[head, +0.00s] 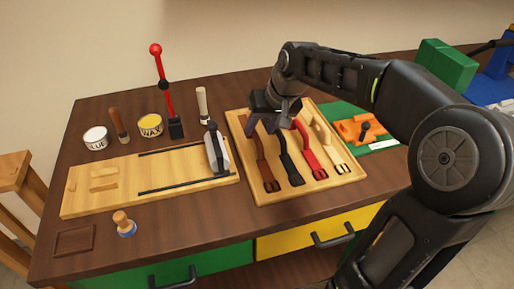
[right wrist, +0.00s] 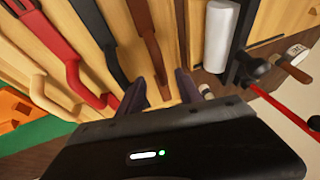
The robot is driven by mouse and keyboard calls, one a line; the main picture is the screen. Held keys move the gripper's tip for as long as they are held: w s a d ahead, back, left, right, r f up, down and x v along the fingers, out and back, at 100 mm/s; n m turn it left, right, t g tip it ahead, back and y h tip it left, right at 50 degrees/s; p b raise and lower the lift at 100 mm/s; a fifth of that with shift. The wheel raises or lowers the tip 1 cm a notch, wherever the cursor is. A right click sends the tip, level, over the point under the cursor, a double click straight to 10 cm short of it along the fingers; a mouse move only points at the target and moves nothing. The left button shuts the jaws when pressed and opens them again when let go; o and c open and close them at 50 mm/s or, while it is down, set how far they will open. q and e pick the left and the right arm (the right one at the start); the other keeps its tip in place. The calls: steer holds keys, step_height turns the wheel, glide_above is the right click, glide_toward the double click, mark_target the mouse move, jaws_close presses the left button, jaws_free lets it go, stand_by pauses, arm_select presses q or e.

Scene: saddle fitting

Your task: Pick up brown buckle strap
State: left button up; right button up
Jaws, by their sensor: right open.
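The brown buckle strap (head: 264,168) lies lengthwise in a light wooden tray (head: 247,192), its buckle at the near end. It is the leftmost of the straps there, left of a black strap (head: 288,164), a red strap (head: 309,152) and a cream strap (head: 337,151). My right gripper (head: 271,120) is open over the far end of the tray, with its fingers pointing down. In the right wrist view the brown strap (right wrist: 149,38) runs between the two spread fingers (right wrist: 162,92). Whether the fingers touch it cannot be told. My left gripper is not in view.
Left of the tray is a wooden board (head: 115,190) with dark rails and a standing grey-and-white tool (head: 216,150). Behind it stand a glue tin (head: 96,138), a wax tin (head: 150,126) and a red lever (head: 166,95). A green mat (head: 385,142) with orange pieces lies right.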

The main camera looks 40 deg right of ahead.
mark_target(256, 134)
steer(key=x, duration=0.5)
steer(key=shift+w, duration=0.1)
stand_by(0.4)
jaws_close()
stand_by(0.5)
